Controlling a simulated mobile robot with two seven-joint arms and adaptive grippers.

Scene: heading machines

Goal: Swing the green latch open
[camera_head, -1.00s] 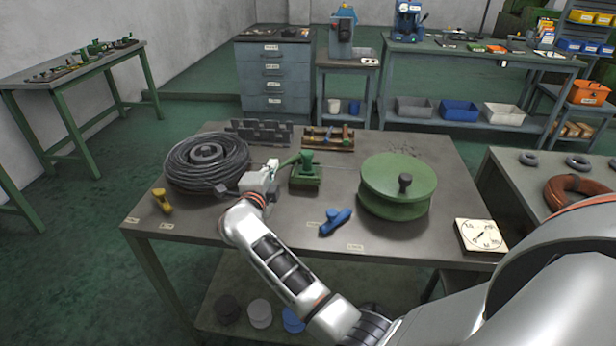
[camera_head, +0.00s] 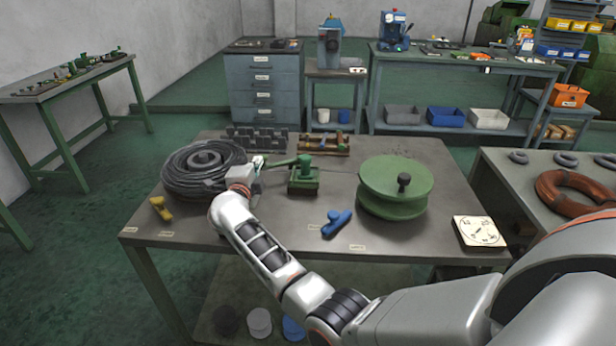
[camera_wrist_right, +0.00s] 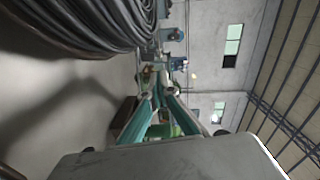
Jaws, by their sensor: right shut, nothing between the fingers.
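The green latch (camera_head: 303,180) is a small green block with an upright post, near the middle of the table. Its green lever (camera_head: 284,162) points left from the post. My right gripper (camera_head: 261,161) is at the lever's left end, between the latch and the black cable coil. The fingers look shut with nothing between them; I cannot tell whether they touch the lever. In the right wrist view the teal fingers (camera_wrist_right: 157,92) reach forward, with a green part partly hidden between and behind them. My left gripper is not in view.
The black cable coil (camera_head: 204,166) lies close to the left of my gripper. A large green drum (camera_head: 393,195) stands right of the latch. A blue handle piece (camera_head: 337,222) and a yellow piece (camera_head: 160,208) lie near the front. A grey rack (camera_head: 258,138) stands behind.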

